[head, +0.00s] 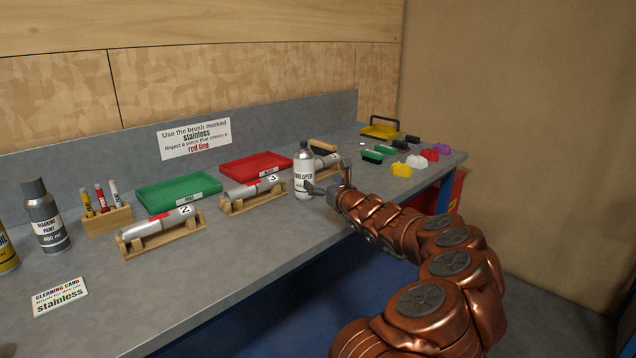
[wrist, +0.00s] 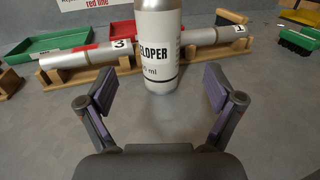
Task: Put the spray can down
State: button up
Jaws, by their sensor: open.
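The white spray can labelled "...ELOPER" (head: 304,175) stands upright on the grey workbench (head: 228,247), in front of the pipe pieces. In the wrist view the can (wrist: 158,45) is at the top middle, its top cut off by the frame edge and its base on the bench. My gripper (head: 322,189) is at bench height, just right of the can in the head view. In the wrist view my gripper (wrist: 161,82) has its two fingers spread wide, with the can ahead of and between the fingertips. No finger visibly touches the can.
Pipe pieces 2 (head: 158,229) and 3 (head: 248,189) rest on wooden stands to the left. Green (head: 178,193) and red (head: 255,166) trays lie behind. A grey paint can (head: 46,217) stands farther left. Brushes and coloured items (head: 401,170) lie right. The bench front is clear.

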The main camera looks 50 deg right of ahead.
jog(key=shift+s+a, duration=0.25)
jog(key=shift+s, duration=0.2)
